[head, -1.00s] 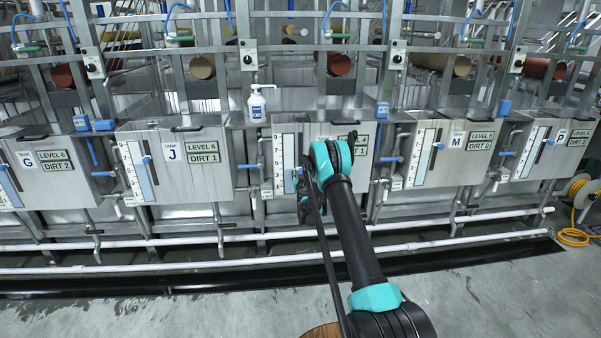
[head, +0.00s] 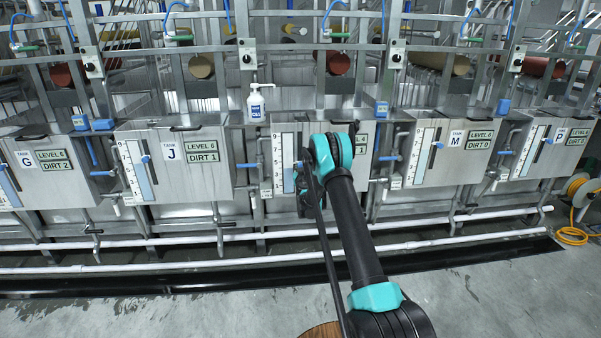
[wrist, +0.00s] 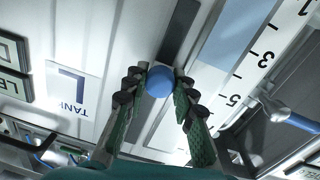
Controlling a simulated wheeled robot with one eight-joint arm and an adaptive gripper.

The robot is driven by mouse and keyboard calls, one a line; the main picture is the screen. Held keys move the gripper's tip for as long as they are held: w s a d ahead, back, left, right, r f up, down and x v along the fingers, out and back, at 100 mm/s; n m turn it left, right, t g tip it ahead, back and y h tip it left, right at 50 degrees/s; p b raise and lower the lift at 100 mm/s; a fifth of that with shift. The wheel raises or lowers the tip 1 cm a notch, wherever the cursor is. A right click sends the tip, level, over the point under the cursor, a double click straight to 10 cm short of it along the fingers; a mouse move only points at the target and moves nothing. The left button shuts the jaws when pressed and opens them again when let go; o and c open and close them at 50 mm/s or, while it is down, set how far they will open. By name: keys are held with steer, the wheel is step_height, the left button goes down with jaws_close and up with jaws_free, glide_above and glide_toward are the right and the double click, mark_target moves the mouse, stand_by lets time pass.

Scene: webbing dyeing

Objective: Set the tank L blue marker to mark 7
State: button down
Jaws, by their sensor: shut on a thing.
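The tank L panel carries a white number scale (head: 277,165) behind my arm in the head view. The scale also shows in the wrist view (wrist: 252,75) with marks 1, 3 and 5 readable. The blue marker (wrist: 160,81) is a round knob on a dark vertical slot (wrist: 180,30), beside the "TANK L" label (wrist: 72,88). My gripper (wrist: 158,88) is shut on the knob, one finger on each side. The knob appears a little above mark 5; the oblique view leaves its exact reading unclear. In the head view, my gripper (head: 303,175) largely hides the marker.
Tank J (head: 180,160) stands to the left and tank M (head: 445,150) to the right, each with its own scale and marker. A white pump bottle (head: 257,103) stands above. A blue-handled valve (wrist: 290,116) sticks out beside the scale.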

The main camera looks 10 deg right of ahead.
step_height(320, 180, up, 8)
steer(key=shift+f, duration=0.2)
steer(key=c, duration=1.2)
jaws_free()
steer(key=shift+s, duration=0.1)
steer(key=s, duration=1.1)
steer(key=shift+s+a, duration=0.25)
steer(key=shift+s, duration=0.15)
